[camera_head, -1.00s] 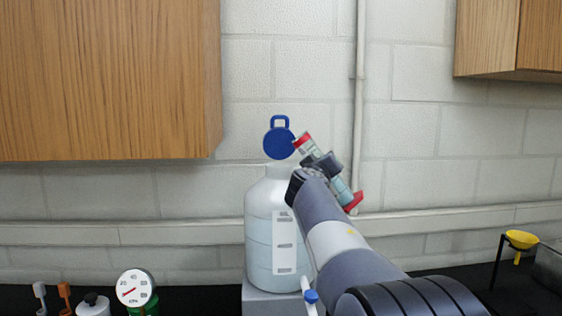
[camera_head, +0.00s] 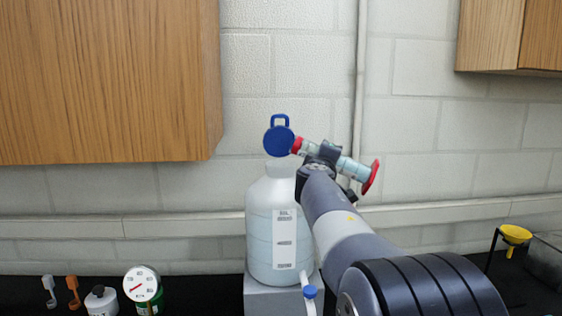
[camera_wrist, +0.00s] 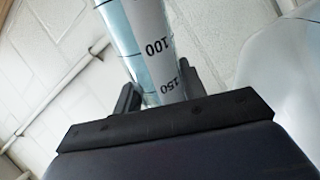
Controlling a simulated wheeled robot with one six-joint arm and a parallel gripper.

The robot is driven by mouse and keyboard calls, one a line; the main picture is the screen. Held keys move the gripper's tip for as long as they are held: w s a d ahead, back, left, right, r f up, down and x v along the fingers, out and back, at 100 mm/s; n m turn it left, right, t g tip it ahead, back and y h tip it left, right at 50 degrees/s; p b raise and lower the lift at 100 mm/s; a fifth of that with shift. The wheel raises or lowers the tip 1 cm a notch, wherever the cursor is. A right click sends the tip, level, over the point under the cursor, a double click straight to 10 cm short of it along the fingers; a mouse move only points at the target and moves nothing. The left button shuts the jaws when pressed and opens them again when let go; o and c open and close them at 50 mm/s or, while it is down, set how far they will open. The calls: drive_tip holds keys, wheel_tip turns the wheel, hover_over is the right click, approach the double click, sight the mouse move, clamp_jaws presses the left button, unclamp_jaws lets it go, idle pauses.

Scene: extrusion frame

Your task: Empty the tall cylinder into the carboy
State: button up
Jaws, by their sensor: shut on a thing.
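The tall cylinder (camera_head: 350,168) is clear with light-blue contents, a red collar at its upper left end and a red foot at its lower right. My gripper (camera_head: 326,155) is shut on it around the middle. The cylinder is tilted, near horizontal, with its red-collared end a little higher and pointing left. In the wrist view the cylinder (camera_wrist: 145,45) shows marks 100 and 150 between the fingers (camera_wrist: 158,90). The carboy (camera_head: 268,230) is large and translucent, upright on a grey block. Its blue lid (camera_head: 278,140) is swung up over the neck, beside the cylinder's red end. Whether liquid flows is not visible.
A small blue-capped spigot (camera_head: 309,292) sits at the carboy's lower right. A round dial gauge (camera_head: 142,284) and a white bottle (camera_head: 100,300) stand at left. A wooden cabinet (camera_head: 110,80) hangs at upper left.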

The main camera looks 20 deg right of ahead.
drive_tip(key=shift+r, duration=0.25)
drive_tip(key=shift+w+a+n, duration=0.35)
drive_tip(key=shift+a+n, duration=0.1)
drive_tip(key=shift+n, duration=0.55)
idle(0.8)
